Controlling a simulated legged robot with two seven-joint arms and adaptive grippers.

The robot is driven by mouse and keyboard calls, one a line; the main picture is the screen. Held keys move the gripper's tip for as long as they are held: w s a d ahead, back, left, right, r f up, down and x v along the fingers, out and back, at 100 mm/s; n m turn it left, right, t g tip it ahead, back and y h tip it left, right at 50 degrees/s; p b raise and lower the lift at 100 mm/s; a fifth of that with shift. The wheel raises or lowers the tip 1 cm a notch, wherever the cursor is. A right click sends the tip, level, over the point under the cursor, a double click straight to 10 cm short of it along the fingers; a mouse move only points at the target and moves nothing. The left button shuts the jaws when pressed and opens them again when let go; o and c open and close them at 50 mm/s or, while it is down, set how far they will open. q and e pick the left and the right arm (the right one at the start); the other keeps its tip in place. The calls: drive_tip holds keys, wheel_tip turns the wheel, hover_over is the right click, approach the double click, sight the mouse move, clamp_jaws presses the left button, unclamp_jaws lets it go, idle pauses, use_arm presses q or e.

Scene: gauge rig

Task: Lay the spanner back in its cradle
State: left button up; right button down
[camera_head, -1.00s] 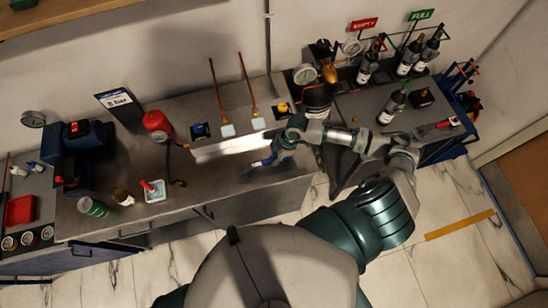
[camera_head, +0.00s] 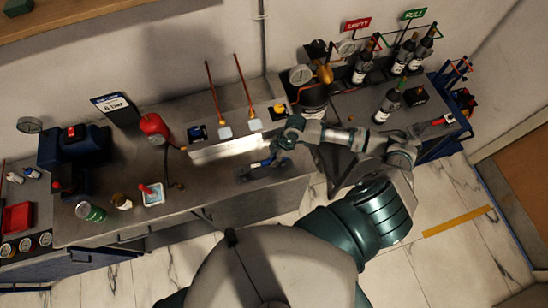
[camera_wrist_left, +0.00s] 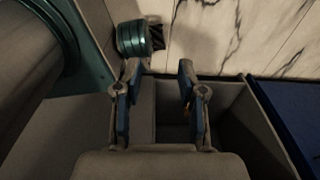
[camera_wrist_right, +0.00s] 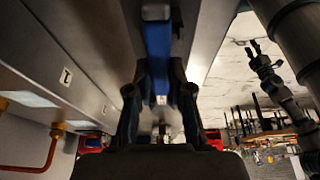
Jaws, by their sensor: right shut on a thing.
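The spanner shows a blue handle (camera_wrist_right: 158,45) between the fingers of my right gripper (camera_wrist_right: 158,95) in the right wrist view. In the head view the right gripper (camera_head: 275,157) is low over the front of the grey bench, with the blue handle (camera_head: 261,163) pointing left from it. The spanner's metal end is hard to make out. A dark patch lies on the bench under it; I cannot tell whether this is the cradle or shadow. My left gripper (camera_wrist_left: 157,100) is open and empty in the left wrist view, above a grey open box; it is outside the head view.
Bottles (camera_head: 389,104) stand on the right-hand table. The bench front between tray and gripper is mostly clear.

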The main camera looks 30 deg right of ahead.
drive_tip(key=shift+a+f, duration=0.1)
drive_tip(key=shift+a, duration=0.2)
drive_tip(key=shift+a+f, duration=0.25)
drive_tip(key=shift+a, duration=0.2)
drive_tip(key=c, duration=1)
unclamp_jaws()
drive_tip(key=shift+d, duration=0.2)
drive_tip(key=shift+d+f, duration=0.1)
drive_tip(key=shift+d, duration=0.3)
use_arm(q)
drive_tip(key=shift+a+f, duration=0.15)
drive_tip(key=shift+a, duration=0.45)
use_arm(e)
drive_tip(key=v, duration=1.2)
drive_tip(key=shift+d+f, duration=0.1)
drive_tip(key=shift+d, duration=0.2)
use_arm(q)
drive_tip(key=shift+a, duration=0.1)
use_arm(e)
drive_tip(key=shift+a, duration=0.25)
